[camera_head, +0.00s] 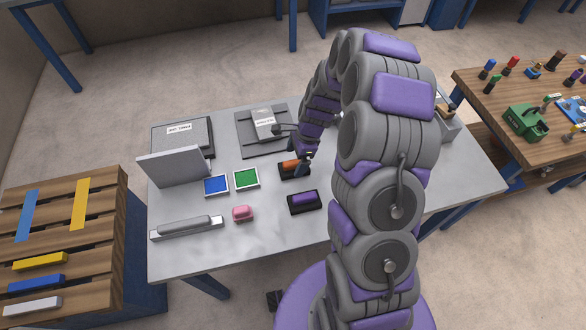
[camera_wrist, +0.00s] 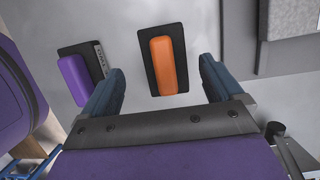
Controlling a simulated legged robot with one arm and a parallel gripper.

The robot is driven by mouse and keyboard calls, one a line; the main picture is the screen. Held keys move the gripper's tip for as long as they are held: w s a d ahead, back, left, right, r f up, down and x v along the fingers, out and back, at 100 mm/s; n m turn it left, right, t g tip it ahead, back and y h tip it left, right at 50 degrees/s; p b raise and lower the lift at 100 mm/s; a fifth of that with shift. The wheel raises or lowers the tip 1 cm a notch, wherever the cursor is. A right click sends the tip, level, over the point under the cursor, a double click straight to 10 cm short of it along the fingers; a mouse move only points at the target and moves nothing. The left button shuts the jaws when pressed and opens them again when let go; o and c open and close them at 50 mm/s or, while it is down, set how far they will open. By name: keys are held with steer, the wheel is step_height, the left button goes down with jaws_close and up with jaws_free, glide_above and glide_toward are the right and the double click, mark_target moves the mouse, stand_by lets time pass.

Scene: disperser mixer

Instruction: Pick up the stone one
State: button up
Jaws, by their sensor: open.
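An orange block (camera_head: 290,165) lies on a small black base on the grey table. It also shows in the wrist view (camera_wrist: 167,65), between my fingers in the picture. My gripper (camera_wrist: 161,72) is open and empty above it, with no visible contact. In the head view my gripper (camera_head: 303,163) partly covers that block's right side. A purple block (camera_head: 304,198) on a similar black base lies nearer the front; it shows left in the wrist view (camera_wrist: 78,84). A light grey speckled slab (camera_wrist: 290,18) shows at the wrist view's upper right. Which item is stone is unclear.
On the grey table (camera_head: 270,240) lie a pink block (camera_head: 242,213), a blue square (camera_head: 215,185), a green square (camera_head: 246,178), and a grey bar (camera_head: 187,227). A labelled light block (camera_head: 264,122) rests on a dark plate at the back. The table's front is clear.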

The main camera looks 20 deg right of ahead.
mark_target(294, 161)
steer(key=shift+f, duration=0.55)
steer(key=x, duration=0.1)
steer(key=b+x, duration=0.2)
steer(key=x, duration=0.1)
steer(key=shift+w+d, duration=0.1)
steer(key=shift+w, duration=0.2)
steer(key=shift+c, duration=0.4)
steer(key=c, duration=1.3)
steer(key=shift+r, duration=0.1)
step_height(294, 161, up, 10)
steer(key=p, duration=0.2)
steer(key=shift+p, duration=0.4)
